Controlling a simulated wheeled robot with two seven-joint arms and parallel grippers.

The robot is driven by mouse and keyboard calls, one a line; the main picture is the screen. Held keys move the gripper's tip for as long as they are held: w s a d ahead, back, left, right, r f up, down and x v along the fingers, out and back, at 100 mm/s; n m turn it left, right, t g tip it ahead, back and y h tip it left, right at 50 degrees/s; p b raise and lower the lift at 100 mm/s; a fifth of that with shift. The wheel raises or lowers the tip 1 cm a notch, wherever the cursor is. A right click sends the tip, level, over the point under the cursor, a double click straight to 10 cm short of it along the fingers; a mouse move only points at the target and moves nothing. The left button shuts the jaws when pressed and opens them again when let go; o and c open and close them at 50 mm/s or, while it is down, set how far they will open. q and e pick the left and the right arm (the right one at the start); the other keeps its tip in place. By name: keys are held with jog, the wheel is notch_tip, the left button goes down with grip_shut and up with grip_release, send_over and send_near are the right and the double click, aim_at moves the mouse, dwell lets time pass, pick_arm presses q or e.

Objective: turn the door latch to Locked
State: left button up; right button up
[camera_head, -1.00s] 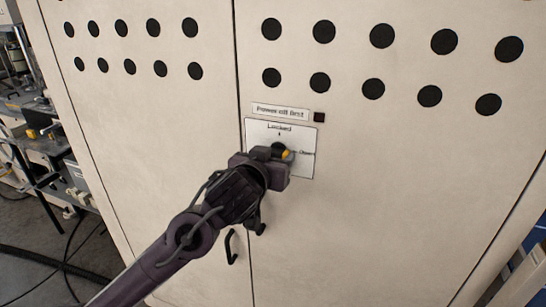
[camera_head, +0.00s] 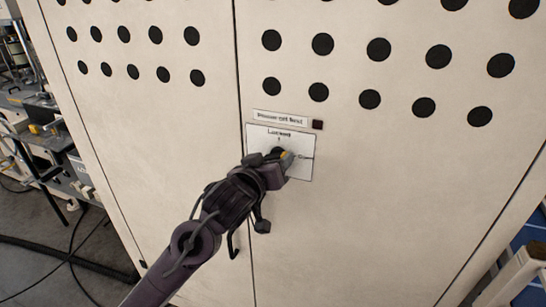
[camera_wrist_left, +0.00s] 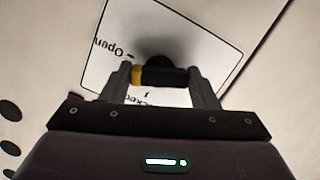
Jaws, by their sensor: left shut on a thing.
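The door latch is a dark handle with a yellow end (camera_wrist_left: 137,76), set on a white label plate (camera_head: 304,172) on the cabinet door. The plate reads "Locked" at the top and "Open" at the right in the head view. The yellow end points toward the Open side. My left gripper (camera_head: 283,160) is at the latch and covers part of it. In the left wrist view my left gripper (camera_wrist_left: 160,80) has one finger at each end of the handle and is shut on it. My right gripper is not in view.
A "Power off first" label (camera_head: 280,118) and a small dark square (camera_head: 318,125) sit above the plate. A black door handle (camera_head: 233,243) is below, left of the door seam. Equipment stands at the left; the door face around the plate is flat.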

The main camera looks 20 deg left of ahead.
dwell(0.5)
pick_arm(q)
jog(key=shift+n+h+p, duration=0.6)
jog(key=shift+n+p, duration=0.45)
jog(key=shift+n, duration=0.95)
jog(key=shift+n+t+h, duration=0.5)
jog(key=shift+n, duration=1.6)
